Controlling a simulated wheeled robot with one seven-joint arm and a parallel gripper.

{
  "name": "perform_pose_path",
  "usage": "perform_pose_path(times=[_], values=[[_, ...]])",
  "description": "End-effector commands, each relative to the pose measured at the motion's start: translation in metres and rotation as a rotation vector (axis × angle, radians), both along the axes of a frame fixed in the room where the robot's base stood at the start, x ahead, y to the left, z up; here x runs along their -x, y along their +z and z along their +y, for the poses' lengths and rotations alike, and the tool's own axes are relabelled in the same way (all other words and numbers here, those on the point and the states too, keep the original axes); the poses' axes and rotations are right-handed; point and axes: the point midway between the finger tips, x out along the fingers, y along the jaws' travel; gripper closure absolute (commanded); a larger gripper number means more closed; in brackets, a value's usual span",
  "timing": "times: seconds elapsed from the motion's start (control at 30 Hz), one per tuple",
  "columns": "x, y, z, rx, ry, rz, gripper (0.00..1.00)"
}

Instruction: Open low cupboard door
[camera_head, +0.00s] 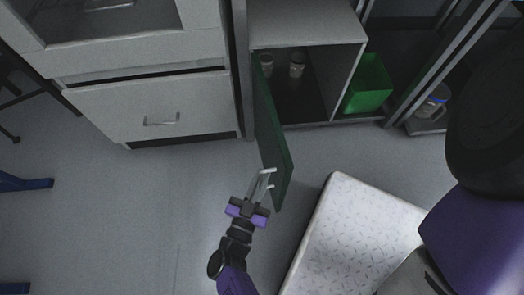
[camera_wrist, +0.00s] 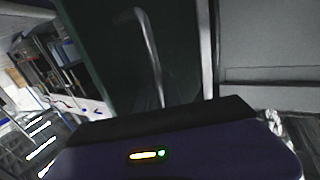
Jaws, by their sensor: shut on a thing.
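The low cupboard (camera_head: 310,22) has a pale top and an open front. Its dark green door (camera_head: 272,135) is swung well out from the left side, roughly square to the cupboard front. My gripper (camera_head: 264,180) is at the door's left face near its free edge, shut on the door handle (camera_head: 269,171), which is small and partly hidden by the fingers. In the wrist view the dark door (camera_wrist: 185,40) fills the middle, with a pale bent bar (camera_wrist: 150,45) in front of it. The exact grip is hard to see there.
Two small jars (camera_head: 297,65) stand inside the cupboard, and a green bin (camera_head: 368,84) is at its right. A white drawer unit (camera_head: 150,105) stands to the left. My white patterned base (camera_head: 350,235) is at lower right. The floor (camera_head: 130,200) left of the door is clear.

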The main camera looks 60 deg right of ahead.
Motion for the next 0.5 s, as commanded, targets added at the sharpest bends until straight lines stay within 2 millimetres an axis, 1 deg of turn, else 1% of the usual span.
perform_pose_path(times=[0.37,0.4,0.47,0.5], values=[[-0.0001,-0.0007,0.0007,-0.002,0.002,0.002,1.0],[-0.0001,-0.0007,0.0007,-0.002,0.002,0.002,0.81],[-0.0001,-0.0007,0.0006,-0.002,0.002,0.001,0.7],[-0.0001,-0.0006,0.0006,-0.002,0.002,0.001,0.68]])
